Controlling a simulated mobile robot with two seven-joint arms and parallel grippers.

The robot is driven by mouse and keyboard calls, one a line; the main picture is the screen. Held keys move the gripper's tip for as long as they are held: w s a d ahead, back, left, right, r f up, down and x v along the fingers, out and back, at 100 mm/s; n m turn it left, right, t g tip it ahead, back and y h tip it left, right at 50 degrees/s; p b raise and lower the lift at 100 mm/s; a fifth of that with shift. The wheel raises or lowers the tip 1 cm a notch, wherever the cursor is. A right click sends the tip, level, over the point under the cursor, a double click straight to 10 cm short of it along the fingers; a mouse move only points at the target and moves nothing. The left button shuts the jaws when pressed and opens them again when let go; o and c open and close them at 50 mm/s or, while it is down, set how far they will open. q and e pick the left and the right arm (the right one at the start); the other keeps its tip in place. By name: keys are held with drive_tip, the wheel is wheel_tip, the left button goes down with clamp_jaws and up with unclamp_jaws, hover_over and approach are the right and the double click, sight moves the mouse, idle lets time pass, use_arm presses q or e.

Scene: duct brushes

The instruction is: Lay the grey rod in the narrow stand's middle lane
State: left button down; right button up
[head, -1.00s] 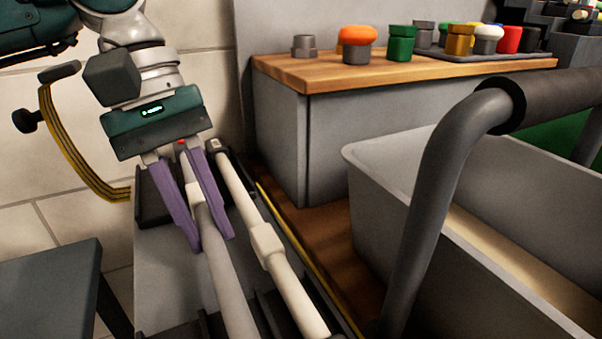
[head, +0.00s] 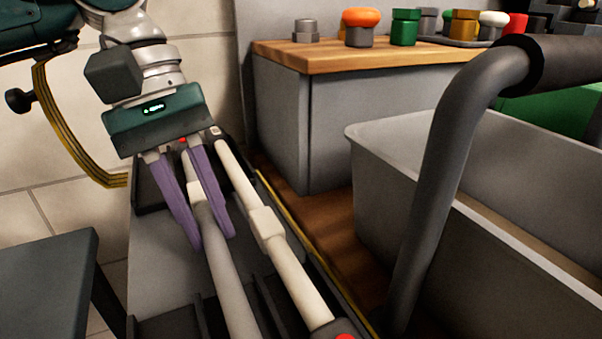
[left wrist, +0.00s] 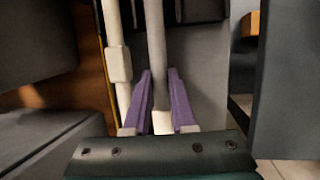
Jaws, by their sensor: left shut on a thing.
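The grey rod (head: 229,278) runs lengthwise over the narrow stand (head: 165,270), a grey base with dark dividers. My left gripper (head: 211,240), with purple fingers, is shut on the rod near its far, pale end. The rod's near end runs out of the bottom of the head view. It passes between dark dividers there, but I cannot tell whether it touches the stand. A cream rod (head: 268,228) with a thick collar lies in the lane to the right. The left wrist view shows the grey rod (left wrist: 156,45) between the fingers and the cream rod (left wrist: 118,65) beside it.
A grey cart (head: 385,180) with a thick dark handle (head: 440,170) stands at the right. A wooden-topped cabinet (head: 280,120) behind carries several coloured knobs. A dark stool or table (head: 45,270) is at the lower left. My right gripper is out of view.

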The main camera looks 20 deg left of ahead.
use_arm(q)
drive_tip(key=c, duration=0.7)
unclamp_jaws()
drive_tip(key=shift+o, duration=0.2)
